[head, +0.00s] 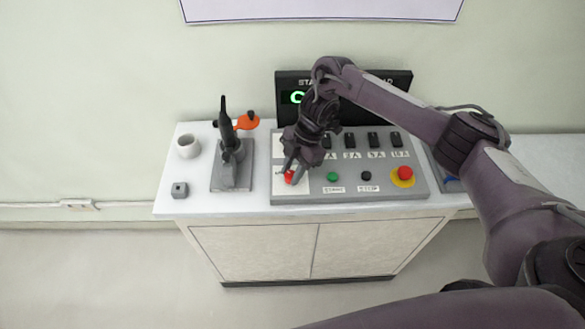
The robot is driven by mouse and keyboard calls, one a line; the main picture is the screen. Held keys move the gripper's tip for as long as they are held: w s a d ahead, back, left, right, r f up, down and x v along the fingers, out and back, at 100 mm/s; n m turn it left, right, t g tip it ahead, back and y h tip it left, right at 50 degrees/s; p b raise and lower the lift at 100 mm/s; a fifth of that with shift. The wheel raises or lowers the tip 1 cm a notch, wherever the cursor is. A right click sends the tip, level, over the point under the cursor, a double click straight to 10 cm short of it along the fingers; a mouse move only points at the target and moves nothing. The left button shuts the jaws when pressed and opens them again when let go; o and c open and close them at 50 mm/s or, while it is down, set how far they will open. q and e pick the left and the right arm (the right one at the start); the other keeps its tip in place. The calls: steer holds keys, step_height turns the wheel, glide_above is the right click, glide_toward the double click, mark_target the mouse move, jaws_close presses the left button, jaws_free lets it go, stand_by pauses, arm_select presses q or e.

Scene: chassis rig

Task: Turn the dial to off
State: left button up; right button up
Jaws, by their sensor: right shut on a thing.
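A grey control panel (318,191) lies on the cabinet top against the wall. The dial (289,177) is the small red part at the panel's left end, mostly hidden by my gripper. My right gripper (291,173) points down with its fingers around the dial and is shut on it. The dial's pointing direction and its labels cannot be made out. A black display (293,97) with green characters stands behind the panel, partly covered by my right arm. My left gripper is not in view.
The panel also carries a green button (333,176), a black button (366,175), several black switches and a red emergency button (405,174) on yellow.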

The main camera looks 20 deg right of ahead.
steer(key=shift+w+n+g+p, duration=0.1)
steer(key=shift+n+g+p, duration=0.3)
steer(key=shift+n, duration=0.6)
steer(key=o, duration=1)
steer(key=shift+c, duration=0.2)
steer(key=shift+r, duration=0.1)
steer(key=v, duration=0.7)
steer(key=shift+r, duration=0.3)
